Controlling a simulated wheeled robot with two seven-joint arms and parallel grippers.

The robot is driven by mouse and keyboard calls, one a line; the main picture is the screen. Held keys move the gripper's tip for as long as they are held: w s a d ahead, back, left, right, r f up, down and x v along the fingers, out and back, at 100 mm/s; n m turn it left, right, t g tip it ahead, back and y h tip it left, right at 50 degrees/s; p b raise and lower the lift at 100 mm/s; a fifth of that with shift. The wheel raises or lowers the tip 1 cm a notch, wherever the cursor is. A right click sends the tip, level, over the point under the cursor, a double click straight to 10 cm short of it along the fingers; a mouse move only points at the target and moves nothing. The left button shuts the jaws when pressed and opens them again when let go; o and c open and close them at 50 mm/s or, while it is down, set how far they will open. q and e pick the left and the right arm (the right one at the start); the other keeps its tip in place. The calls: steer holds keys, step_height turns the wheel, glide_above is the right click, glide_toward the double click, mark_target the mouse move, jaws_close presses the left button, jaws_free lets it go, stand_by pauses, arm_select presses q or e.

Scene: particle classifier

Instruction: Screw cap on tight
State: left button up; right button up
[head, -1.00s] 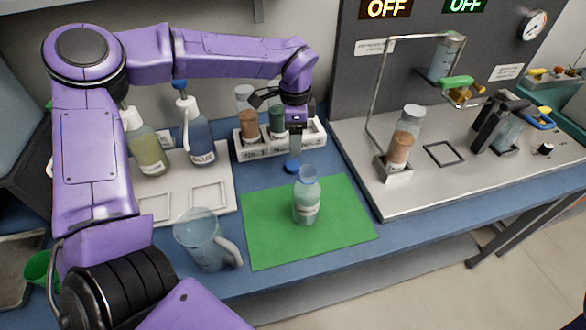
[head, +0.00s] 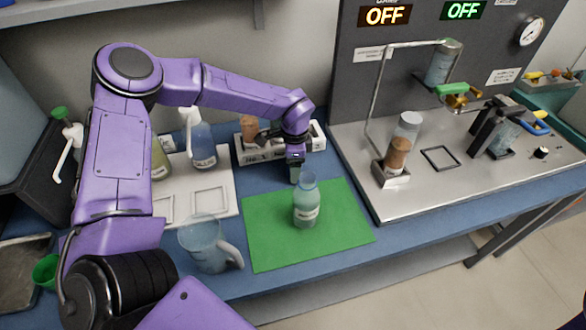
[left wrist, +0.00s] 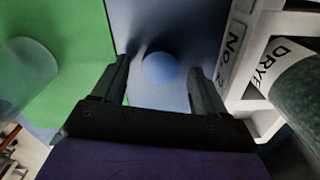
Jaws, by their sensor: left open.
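The blue round cap (left wrist: 160,68) lies on the blue bench beside the green mat's edge, seen in the left wrist view. My left gripper (left wrist: 159,66) is open, pointing down, with the cap in the gap between its fingers; I cannot tell how far above it the tips are. In the head view the left gripper (head: 295,172) is just behind the bottle and hides the cap. My right gripper is not in view.
A white rack (head: 250,157) with labelled jars stands close behind the left gripper. A clear jug (head: 203,248) stands left of the mat. A metal station (head: 380,205) with a jar is at right.

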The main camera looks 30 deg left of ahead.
arm_select(q)
steer(key=shift+f, duration=0.3)
steer(key=c, duration=1.1)
steer(key=shift+c, duration=0.2)
steer(key=shift+r, duration=0.1)
step_height(320, 180, up, 10)
steer(key=b, duration=0.1)
steer(key=shift+b, duration=0.35)
